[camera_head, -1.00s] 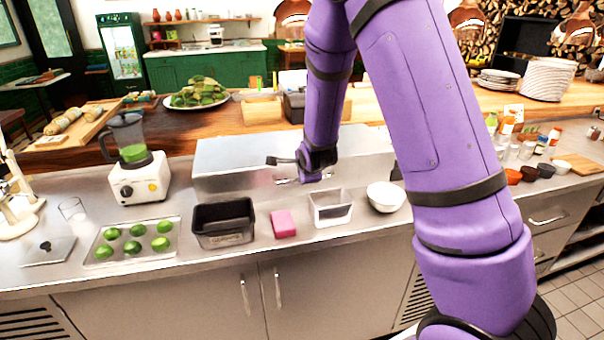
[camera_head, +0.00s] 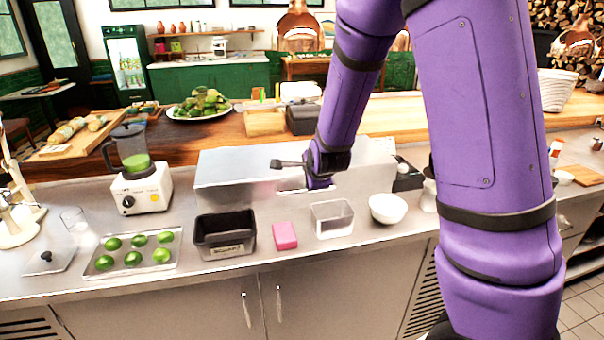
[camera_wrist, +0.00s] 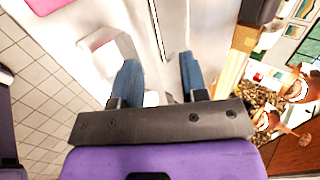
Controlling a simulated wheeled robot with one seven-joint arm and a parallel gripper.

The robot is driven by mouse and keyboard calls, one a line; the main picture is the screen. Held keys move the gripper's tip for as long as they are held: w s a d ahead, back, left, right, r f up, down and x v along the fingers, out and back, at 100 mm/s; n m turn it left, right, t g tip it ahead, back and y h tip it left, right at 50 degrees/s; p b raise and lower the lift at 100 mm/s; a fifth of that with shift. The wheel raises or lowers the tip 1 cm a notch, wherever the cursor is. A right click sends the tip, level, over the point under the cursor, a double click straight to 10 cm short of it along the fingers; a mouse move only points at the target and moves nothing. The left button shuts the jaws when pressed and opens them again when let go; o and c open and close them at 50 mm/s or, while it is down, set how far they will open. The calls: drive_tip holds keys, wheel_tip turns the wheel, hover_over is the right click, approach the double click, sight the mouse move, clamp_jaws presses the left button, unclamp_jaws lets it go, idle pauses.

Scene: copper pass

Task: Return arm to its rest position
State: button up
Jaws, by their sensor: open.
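My purple arm reaches up and over the steel counter (camera_head: 350,262) in the head view. My gripper (camera_head: 276,164) points left in front of the long steel box (camera_head: 232,168) on the counter. In the wrist view my gripper (camera_wrist: 160,78) shows two blue-grey fingers set apart, with nothing held between them. I cannot tell from the head view how far the gripper is above the counter.
A wooden ledge (camera_head: 190,143) runs behind.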

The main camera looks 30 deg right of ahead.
drive_tip(key=s+a+r+n+g, duration=0.1)
drive_tip(key=s+r+n, duration=0.5)
drive_tip(key=s, duration=0.4)
drive_tip(key=s+a+r+n+g+y, duration=0.1)
drive_tip(key=s+r+n, duration=0.6)
drive_tip(key=s, duration=0.4)
drive_tip(key=s+a+r+n+g, duration=0.1)
drive_tip(key=s+r+n, duration=0.6)
drive_tip(key=s, duration=0.3)
drive_tip(key=shift+s+g+y, duration=0.3)
drive_tip(key=shift+g+y, duration=0.1)
